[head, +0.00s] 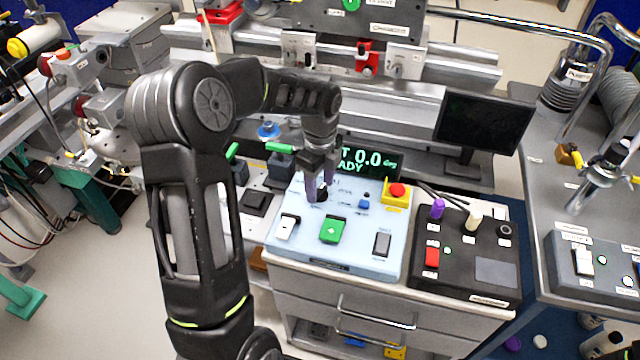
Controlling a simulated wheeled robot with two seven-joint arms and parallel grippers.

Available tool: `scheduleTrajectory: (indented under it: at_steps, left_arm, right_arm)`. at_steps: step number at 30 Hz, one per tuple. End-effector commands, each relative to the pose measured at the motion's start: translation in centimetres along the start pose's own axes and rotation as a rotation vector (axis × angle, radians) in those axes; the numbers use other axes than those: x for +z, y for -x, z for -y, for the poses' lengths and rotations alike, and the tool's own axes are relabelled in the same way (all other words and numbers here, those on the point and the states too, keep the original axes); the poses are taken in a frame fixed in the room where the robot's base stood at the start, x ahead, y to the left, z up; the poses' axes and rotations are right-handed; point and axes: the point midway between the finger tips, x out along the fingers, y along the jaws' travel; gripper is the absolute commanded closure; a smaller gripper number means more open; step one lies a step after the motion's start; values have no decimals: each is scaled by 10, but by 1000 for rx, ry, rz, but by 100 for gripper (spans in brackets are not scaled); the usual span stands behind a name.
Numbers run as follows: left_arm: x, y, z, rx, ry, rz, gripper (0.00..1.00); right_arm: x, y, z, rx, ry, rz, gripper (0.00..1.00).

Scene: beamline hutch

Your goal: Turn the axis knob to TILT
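The axis knob (322,190) is a small dark knob on the upper left part of a light blue control box (352,240). It is mostly hidden by my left gripper (320,187), which points down over it with its two purple-grey fingers apart, one on either side of the knob. I cannot tell whether the fingers touch it. The knob's pointer and its labels are too covered or small to read. A display (368,162) behind the box shows green text, partly hidden, with "0.0 deg" and "ADY" visible.
The box also carries a green switch (334,230), a white rocker (287,227), a small blue knob (364,202) and a red button on a yellow base (397,191). A black control box (462,250) stands close on the right. A dark monitor (484,122) stands behind.

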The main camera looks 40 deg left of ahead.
Motion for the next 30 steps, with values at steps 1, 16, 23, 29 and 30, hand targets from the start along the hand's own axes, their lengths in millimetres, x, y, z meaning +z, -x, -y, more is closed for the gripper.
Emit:
scheduleTrajectory:
  at_steps: [1, 16, 23, 29, 30]
  left_arm:
    - [0, 0, 0, 1, 0, 0, 43]
    - [0, 10, 0, 0, 0, 1, 36]
    - [0, 47, 1, -3, 1, 1, 36]
    - [0, 72, 0, 0, 0, 1, 36]
    - [0, 75, 0, 1, 0, 0, 36]
  right_arm:
    - [0, 0, 0, 0, 0, 0, 64]
    - [0, -2, -1, 0, 0, 0, 64]
    - [0, -5, -2, 0, 0, 0, 64]
    - [0, -6, -2, 0, 0, -1, 64]
    - [0, -7, -3, 0, 0, -1, 64]
